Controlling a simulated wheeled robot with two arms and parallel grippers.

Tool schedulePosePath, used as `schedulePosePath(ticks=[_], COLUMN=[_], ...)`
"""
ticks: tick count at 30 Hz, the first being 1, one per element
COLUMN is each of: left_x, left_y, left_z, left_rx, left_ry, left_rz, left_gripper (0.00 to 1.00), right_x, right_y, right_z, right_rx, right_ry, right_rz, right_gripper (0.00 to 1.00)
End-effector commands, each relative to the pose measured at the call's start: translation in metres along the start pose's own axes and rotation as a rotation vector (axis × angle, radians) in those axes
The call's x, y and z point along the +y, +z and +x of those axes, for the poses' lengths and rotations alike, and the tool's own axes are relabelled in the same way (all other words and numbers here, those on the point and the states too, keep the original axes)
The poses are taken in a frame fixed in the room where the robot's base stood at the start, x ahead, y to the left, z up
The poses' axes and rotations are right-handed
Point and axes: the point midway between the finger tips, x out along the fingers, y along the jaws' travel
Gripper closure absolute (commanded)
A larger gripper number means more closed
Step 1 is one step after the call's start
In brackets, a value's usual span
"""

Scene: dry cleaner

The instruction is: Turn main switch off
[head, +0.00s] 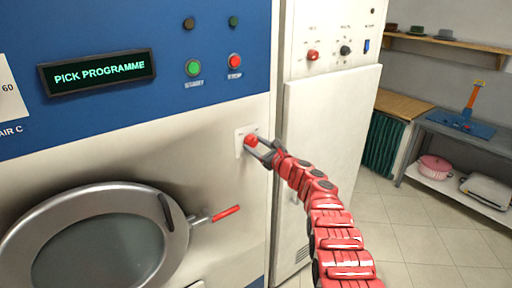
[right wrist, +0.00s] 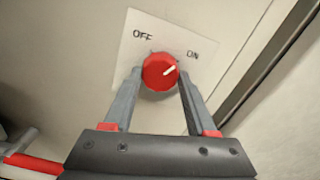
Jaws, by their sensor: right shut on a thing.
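The main switch (right wrist: 159,72) is a round red knob on a white plate (right wrist: 190,40) marked OFF at left and ON at right. Its white pointer line is tilted up and right, toward ON. In the head view the knob (head: 250,141) is on the machine's front panel, right of the round door. My right gripper (head: 262,150) reaches it from the right; in the right wrist view its two fingers (right wrist: 158,88) are shut on the knob from both sides. My left gripper is not in view.
The round door (head: 165,262) has a red-tipped handle (head: 226,213) below left of the switch. Above are a green START button (head: 193,68), a red STOP button (head: 235,61) and a display (head: 98,72) reading PICK PROGRAMME. A white cabinet (head: 325,130) stands to the right, with tiled floor beyond.

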Motion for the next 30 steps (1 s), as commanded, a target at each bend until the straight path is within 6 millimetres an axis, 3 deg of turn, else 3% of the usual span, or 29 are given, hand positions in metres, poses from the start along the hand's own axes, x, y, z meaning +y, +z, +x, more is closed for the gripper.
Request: schedulePosePath(ticks=[14, 30], left_x=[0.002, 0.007], left_y=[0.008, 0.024], left_z=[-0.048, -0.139], left_rx=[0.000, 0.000], left_ry=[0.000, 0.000], left_rz=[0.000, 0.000], left_gripper=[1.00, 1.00], right_x=[0.001, -0.001], right_y=[-0.007, -0.007], right_z=[0.000, -0.001], right_rx=[-0.001, 0.000], right_ry=[0.001, -0.002], right_rz=[-0.453, -0.959], right_gripper=[0.99, 0.99])
